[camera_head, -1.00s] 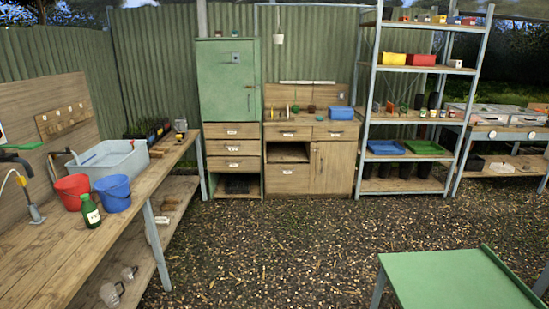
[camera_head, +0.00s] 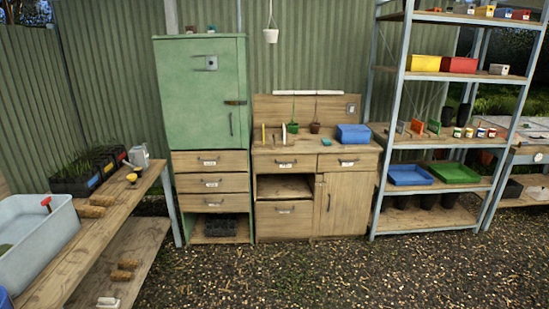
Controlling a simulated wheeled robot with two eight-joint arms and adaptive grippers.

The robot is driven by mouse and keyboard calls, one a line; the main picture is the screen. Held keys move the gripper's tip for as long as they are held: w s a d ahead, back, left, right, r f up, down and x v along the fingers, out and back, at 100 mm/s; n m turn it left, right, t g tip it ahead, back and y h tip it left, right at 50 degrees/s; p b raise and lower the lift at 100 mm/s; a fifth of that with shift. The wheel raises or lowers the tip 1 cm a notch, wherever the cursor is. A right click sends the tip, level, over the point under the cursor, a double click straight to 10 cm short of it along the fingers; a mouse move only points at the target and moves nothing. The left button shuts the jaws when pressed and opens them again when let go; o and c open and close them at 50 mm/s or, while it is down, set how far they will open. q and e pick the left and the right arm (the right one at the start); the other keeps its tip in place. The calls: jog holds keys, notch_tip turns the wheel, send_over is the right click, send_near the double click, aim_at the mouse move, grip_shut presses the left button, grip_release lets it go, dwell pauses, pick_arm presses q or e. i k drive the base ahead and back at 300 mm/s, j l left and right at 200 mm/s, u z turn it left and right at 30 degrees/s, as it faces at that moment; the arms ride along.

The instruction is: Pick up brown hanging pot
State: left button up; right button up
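The brown hanging pot (camera_head: 315,127) is small and dark brown. It shows just above the top of the wooden cabinet, in front of the wooden backboard, with a thin line rising above it. I cannot tell whether it touches the worktop. A green pot (camera_head: 292,127) with a similar line is just left of it. A white pot (camera_head: 271,36) hangs higher up in front of the green fence. Neither of my grippers is in view.
The wooden cabinet (camera_head: 349,193) stands between a green cupboard (camera_head: 198,92) and a metal-framed shelf rack (camera_head: 386,122). A blue box (camera_head: 353,134) sits right of the pots. A wooden bench (camera_head: 90,245) runs along the left. The gravel floor (camera_head: 330,270) ahead is open.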

aim_at(314, 127)
jog(key=i+z, duration=0.15)
jog(key=i, duration=0.45)
jog(key=i+z, duration=0.15)
jog(key=i, duration=0.45)
jog(key=i+j+z, duration=0.15)
jog(key=i, duration=0.5)
jog(key=i+j+z, duration=0.15)
jog(key=i, duration=0.45)
